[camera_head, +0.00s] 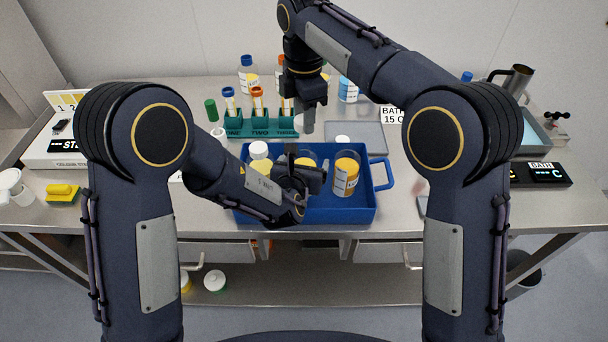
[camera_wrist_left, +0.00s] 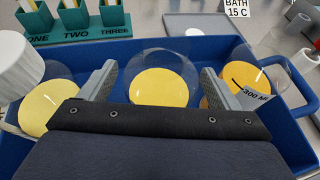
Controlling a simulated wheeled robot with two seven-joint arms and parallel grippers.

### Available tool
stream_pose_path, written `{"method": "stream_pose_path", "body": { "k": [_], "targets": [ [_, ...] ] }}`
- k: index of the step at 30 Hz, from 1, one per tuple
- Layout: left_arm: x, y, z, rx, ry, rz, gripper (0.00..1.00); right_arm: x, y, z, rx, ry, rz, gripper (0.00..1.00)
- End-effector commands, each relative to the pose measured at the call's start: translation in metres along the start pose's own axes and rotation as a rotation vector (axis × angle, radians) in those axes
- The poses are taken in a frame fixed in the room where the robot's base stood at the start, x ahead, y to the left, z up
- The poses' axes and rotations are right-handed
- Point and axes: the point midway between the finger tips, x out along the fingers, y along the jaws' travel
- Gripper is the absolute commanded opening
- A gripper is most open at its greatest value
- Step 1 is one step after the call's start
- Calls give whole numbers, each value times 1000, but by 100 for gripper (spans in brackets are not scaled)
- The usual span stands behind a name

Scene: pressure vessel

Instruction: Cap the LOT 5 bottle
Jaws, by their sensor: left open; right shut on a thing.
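Three bottles with yellow contents stand in a blue tray (camera_head: 375,212). The left bottle has a white cap (camera_head: 259,150), also in the left wrist view (camera_wrist_left: 20,62). The middle bottle (camera_wrist_left: 160,88) and the right bottle (camera_head: 345,175) look uncapped. I cannot read a lot number on any. My left gripper (camera_wrist_left: 155,85) is open, with its fingers on either side of the middle bottle. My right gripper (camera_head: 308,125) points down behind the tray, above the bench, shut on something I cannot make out. A white cap (camera_head: 342,140) lies on a grey mat (camera_head: 368,142).
More bottles (camera_head: 348,90) stand at the back.

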Motion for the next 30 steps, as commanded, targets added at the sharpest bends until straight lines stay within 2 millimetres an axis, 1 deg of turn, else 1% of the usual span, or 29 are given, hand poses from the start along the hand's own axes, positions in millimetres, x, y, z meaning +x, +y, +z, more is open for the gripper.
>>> {"method": "stream_pose_path", "body": {
  "k": [3, 18, 20, 22, 30],
  "targets": [
    [0, 0, 0, 0, 0, 0, 83, 0, 0, 0, 0, 0, 0, 15],
    [0, 0, 0, 0, -1, 0, 17, 0, 0, 0, 0, 0, 0, 15],
    [0, 0, 0, 0, -1, 0, 17, 1, 0, 0, 0, 0, 0, 15],
    [0, 0, 0, 0, -1, 0, 17, 6, 0, 0, 0, 0, -3, 15],
    [0, 0, 0, 0, -1, 0, 17, 44, 0, 0, 0, -3, -3, 15]
  ]
}}
